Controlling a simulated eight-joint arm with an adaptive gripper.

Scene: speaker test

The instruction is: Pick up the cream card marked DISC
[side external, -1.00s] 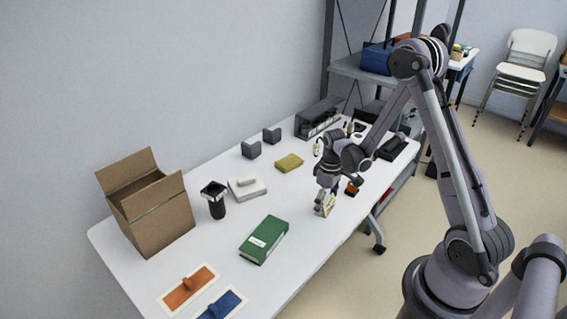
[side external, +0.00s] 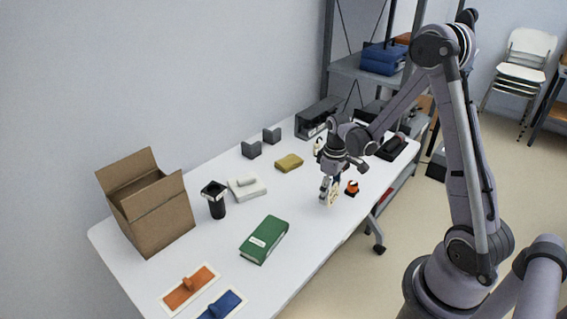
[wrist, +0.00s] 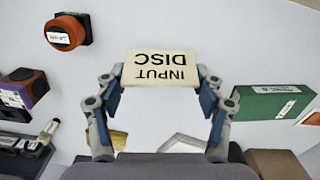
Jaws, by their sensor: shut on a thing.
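The cream card (wrist: 160,66) is between my gripper's fingers in the wrist view. It reads "INPUT DISC" upside down there. My gripper (wrist: 161,82) is shut on its two side edges. In the side external view my gripper (side external: 330,185) points down near the table's front edge, with the card (side external: 334,197) upright at its fingertips. The card looks a little above the table, though the gap is hard to judge.
An orange-and-black round device (side external: 352,187) stands just right of the card. A green box (side external: 264,240) lies to the left along the white table (side external: 310,245). A yellow pouch (side external: 289,162) and a white box (side external: 247,193) lie farther back.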

